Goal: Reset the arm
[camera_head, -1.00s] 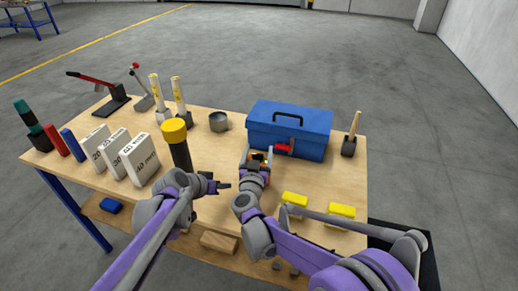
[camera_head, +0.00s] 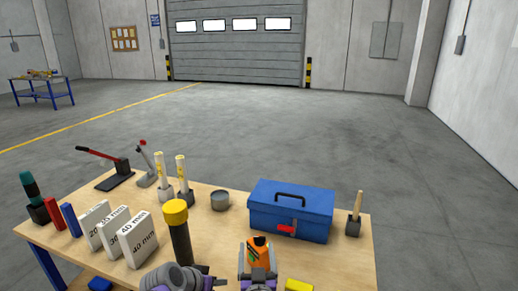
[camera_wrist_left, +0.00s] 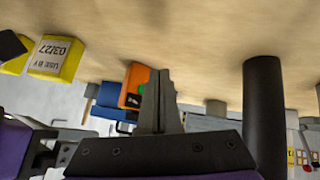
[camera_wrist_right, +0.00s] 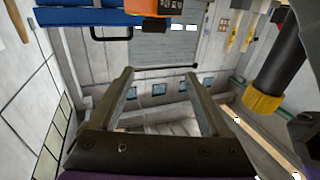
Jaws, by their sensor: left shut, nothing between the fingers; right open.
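My left gripper (camera_head: 214,283) is low in the head view, just right of the black cylinder with a yellow cap (camera_head: 177,232). Its fingers are shut and empty in the left wrist view (camera_wrist_left: 158,100). My right gripper (camera_head: 258,262) is at the bottom centre of the head view. Its fingers stand apart with nothing between them in the right wrist view (camera_wrist_right: 166,95). An orange item (camera_head: 259,252) shows just beyond the right fingers, in front of the blue toolbox (camera_head: 265,215). Most of both arms is out of the head view.
The wooden table (camera_head: 215,245) carries white size-marked blocks (camera_head: 137,236), a metal cup (camera_head: 220,200), yellow-labelled sticks (camera_head: 183,175), a red-handled lever (camera_head: 113,165), a wooden-handled tool in a holder (camera_head: 355,215) and a yellow block (camera_head: 298,285). Open floor lies beyond.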

